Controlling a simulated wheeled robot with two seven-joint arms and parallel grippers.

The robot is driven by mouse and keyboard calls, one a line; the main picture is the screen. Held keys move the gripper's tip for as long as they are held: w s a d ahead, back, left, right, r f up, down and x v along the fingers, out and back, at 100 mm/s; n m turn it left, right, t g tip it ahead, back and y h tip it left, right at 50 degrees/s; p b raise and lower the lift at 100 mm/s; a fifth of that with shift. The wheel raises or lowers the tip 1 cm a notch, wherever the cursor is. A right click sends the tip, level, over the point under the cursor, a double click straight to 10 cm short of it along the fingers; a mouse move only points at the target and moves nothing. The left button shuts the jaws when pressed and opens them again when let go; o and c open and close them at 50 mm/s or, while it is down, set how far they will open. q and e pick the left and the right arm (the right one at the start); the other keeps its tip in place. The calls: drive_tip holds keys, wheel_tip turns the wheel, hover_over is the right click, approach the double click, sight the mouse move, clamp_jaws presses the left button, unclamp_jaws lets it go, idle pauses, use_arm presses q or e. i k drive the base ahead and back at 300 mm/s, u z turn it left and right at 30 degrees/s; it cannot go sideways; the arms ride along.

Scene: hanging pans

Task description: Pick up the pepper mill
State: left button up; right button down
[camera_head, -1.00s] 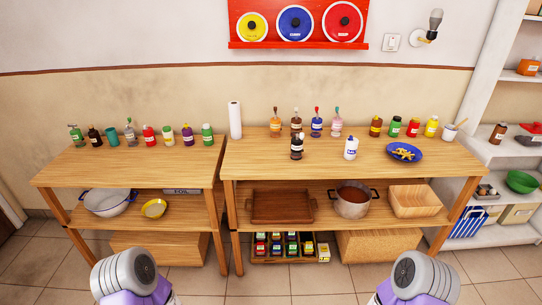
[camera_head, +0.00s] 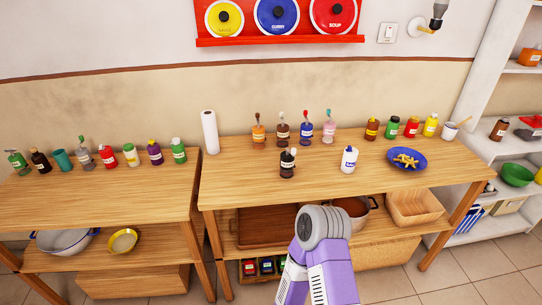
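A small dark bottle-shaped thing with a white label and pale top (camera_head: 287,163) stands upright near the middle of the right wooden table. It looks most like the pepper mill, but I cannot be certain. A white bottle with a blue label (camera_head: 349,160) stands to its right, apart from it. One of my arms, purple with a grey joint, rises from the bottom of the view in front of the table. Its gripper does not show. My other arm and its gripper are out of view. Nothing is seen touching the dark thing.
Pump bottles (camera_head: 306,133) stand behind the dark thing, with a paper roll (camera_head: 210,132) to their left. A blue plate of food (camera_head: 424,165) and several jars (camera_head: 392,127) are to the right. The tabletop (camera_head: 240,185) in front is clear.

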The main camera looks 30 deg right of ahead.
sight(287, 165)
drive_tip(key=z, duration=0.5)
drive_tip(key=i, duration=0.75)
drive_tip(key=z, duration=0.7)
